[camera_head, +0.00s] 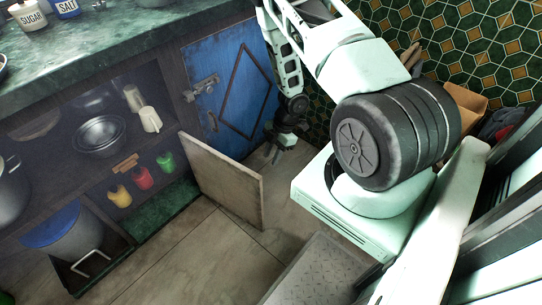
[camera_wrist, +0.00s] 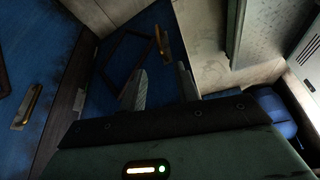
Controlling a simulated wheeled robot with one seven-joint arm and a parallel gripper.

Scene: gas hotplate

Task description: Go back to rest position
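My gripper (camera_head: 277,152) hangs low at the end of my arm, beside the right edge of the blue cabinet door (camera_head: 232,88) and above the floor. In the wrist view, the two pale fingers of my gripper (camera_wrist: 160,84) stand apart with nothing between them. Behind them is a dark blue panel (camera_wrist: 108,88) with a brass-coloured handle (camera_wrist: 162,42). My arm folds up and back to its base at the right in the head view. The gripper's fingertips are small and dark there.
A wooden door panel (camera_head: 225,182) stands swung out from the open cabinet, left of my gripper. Shelves hold a metal bowl (camera_head: 99,136), a white mug (camera_head: 150,119) and small coloured jars (camera_head: 142,178). A green counter (camera_head: 110,45) runs above. Tiled floor (camera_head: 170,255) lies clear in front.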

